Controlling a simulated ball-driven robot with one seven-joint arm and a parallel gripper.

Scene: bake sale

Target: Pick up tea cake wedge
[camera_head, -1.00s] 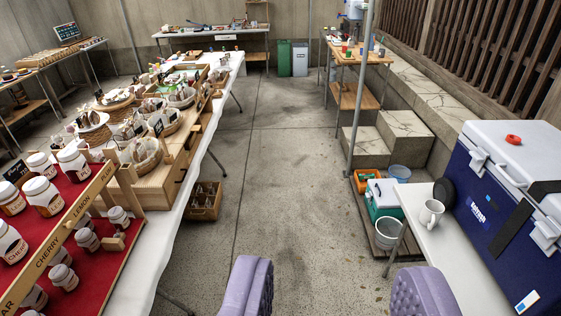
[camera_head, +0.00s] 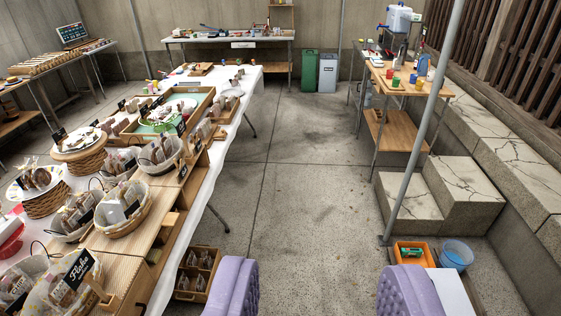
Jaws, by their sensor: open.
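My gripper (camera_head: 312,290) shows as two purple padded fingers at the bottom of the view, wide apart with only concrete floor between them. It is empty and in the aisle to the right of the long sale table (camera_head: 232,150). I cannot pick out a tea cake wedge for certain. Small baked goods lie in baskets and trays on that table. They include a round wicker stand (camera_head: 82,150), a wooden tray with a green plate (camera_head: 168,114) and a basket of bagged goods (camera_head: 122,218). All are apart from my gripper.
A wooden crate (camera_head: 197,272) stands on the floor beside the table. At the right are a metal pole (camera_head: 424,125), stone steps (camera_head: 455,195), an orange crate (camera_head: 413,254) and a blue bucket (camera_head: 456,254). The middle aisle is clear.

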